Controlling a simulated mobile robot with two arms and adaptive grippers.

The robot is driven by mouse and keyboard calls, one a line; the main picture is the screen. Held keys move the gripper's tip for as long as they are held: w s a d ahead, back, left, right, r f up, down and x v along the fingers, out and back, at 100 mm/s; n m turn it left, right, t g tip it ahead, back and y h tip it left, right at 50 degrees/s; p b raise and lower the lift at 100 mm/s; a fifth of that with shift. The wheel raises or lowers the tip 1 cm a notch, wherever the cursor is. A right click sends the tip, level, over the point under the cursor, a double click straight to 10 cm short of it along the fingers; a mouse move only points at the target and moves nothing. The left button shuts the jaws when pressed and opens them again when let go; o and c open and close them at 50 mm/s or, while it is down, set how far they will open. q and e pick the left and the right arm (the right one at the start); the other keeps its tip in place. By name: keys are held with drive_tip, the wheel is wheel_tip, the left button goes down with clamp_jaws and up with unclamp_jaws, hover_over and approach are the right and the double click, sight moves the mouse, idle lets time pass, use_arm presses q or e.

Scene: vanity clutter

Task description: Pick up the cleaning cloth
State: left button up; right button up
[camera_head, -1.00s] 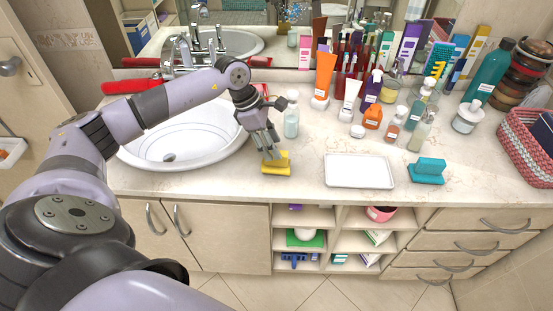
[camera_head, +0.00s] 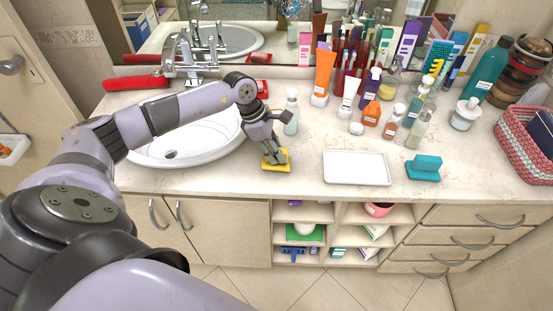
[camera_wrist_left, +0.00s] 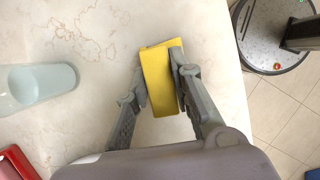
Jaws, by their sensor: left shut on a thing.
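The yellow cleaning cloth (camera_head: 283,167) lies on the countertop near its front edge, right of the sink. It has a flat base and a raised middle part. My left gripper (camera_head: 274,159) points down on it, with its fingers on either side of the raised part. In the left wrist view the yellow cloth (camera_wrist_left: 158,80) sits between the two fingers (camera_wrist_left: 160,84), which are shut on it. The fingers hide part of it in the head view. A teal item of like shape (camera_head: 425,168) stands apart to the right. My right gripper is not in view.
A white tray (camera_head: 356,168) lies between the cloth and the teal item. A clear bottle (camera_head: 291,115) stands just behind my gripper, and it also shows in the left wrist view (camera_wrist_left: 42,86). Several bottles and tubes crowd the back. The sink (camera_head: 180,153) is at left.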

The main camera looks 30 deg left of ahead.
use_arm(q)
clamp_jaws()
drive_tip(key=shift+r, duration=0.1)
drive_tip(key=shift+w+r, duration=0.1)
drive_tip(key=shift+r, duration=0.15)
wheel_tip(320, 180, up, 19)
drive_tip(key=b, duration=0.5)
drive_tip(key=shift+r, duration=0.2)
